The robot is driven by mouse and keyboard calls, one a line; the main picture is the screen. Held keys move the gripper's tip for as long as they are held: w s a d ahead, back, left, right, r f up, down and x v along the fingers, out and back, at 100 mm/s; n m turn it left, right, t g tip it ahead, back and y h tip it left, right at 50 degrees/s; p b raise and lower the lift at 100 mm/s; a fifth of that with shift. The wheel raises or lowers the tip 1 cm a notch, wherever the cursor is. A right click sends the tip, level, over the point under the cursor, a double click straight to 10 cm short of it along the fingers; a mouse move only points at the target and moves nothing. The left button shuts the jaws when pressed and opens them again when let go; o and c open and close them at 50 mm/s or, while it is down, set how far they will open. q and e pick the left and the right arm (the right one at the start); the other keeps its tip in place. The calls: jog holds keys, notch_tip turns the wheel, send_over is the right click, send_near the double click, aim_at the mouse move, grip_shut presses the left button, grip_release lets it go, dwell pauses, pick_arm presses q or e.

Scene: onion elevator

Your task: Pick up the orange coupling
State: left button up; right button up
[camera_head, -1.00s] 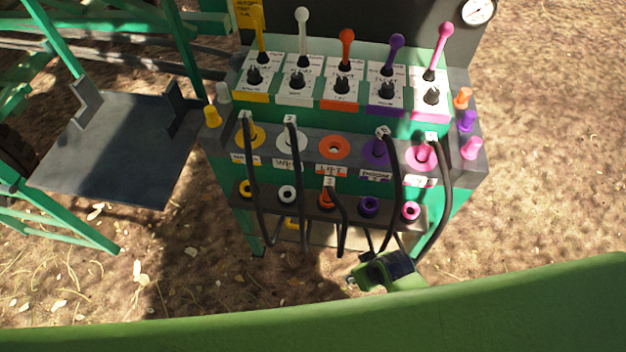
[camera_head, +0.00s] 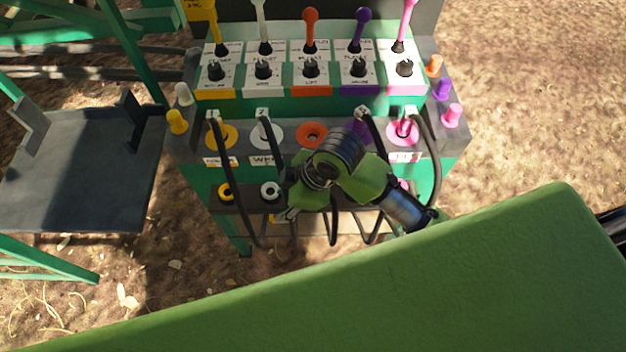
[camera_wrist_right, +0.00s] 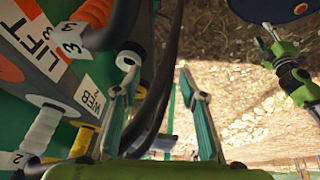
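The orange coupling (camera_wrist_right: 96,12) with its black hose tagged 3 shows at the upper left of the right wrist view, by the LIFT label. In the head view my right arm hides it. My right gripper (camera_head: 286,214) is in front of the lower socket row; in the wrist view its two fingers (camera_wrist_right: 158,68) are spread, with nothing clearly held. A black hose runs by the left finger; I cannot tell if it passes between them. What looks like my left gripper (camera_wrist_right: 268,42) shows at the right of the wrist view, its opening unclear.
The upper orange socket (camera_head: 312,134) is empty. Yellow (camera_head: 222,133), white (camera_head: 266,136) and pink (camera_head: 403,132) upper sockets have black hoses. Colored levers, such as the orange one (camera_head: 310,22), stand above. A dark metal plate (camera_head: 85,175) is left of the panel.

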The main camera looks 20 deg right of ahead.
jog(key=w+d+r+n+g+h, duration=0.1)
jog(key=d+r+n, duration=0.1)
jog(key=r+n, duration=0.1)
jog(key=w+d+r+n+g+h, duration=0.1)
jog(key=w+d+r+n, duration=0.1)
jog(key=d+r+n, duration=0.1)
jog(key=w+d+r+n+h, duration=0.1)
jog(key=d+r+n+h, duration=0.1)
jog(key=n, duration=0.4)
jog(key=shift+w+d+r+g, duration=0.1)
jog(key=shift+d+r+g, duration=0.15)
jog(key=shift+r, duration=0.4)
jog(key=shift+w+d+r+g, duration=0.15)
jog(key=shift+d+r, duration=0.2)
jog(key=shift+r, duration=0.3)
jog(key=shift+s+d+f+n, duration=0.1)
jog(key=shift+n, duration=0.2)
notch_tip(320, 180, down, 7)
jog(key=shift+f, duration=0.1)
jog(key=shift+w+f, duration=0.2)
jog(key=shift+f, duration=2.9)
grip_shut()
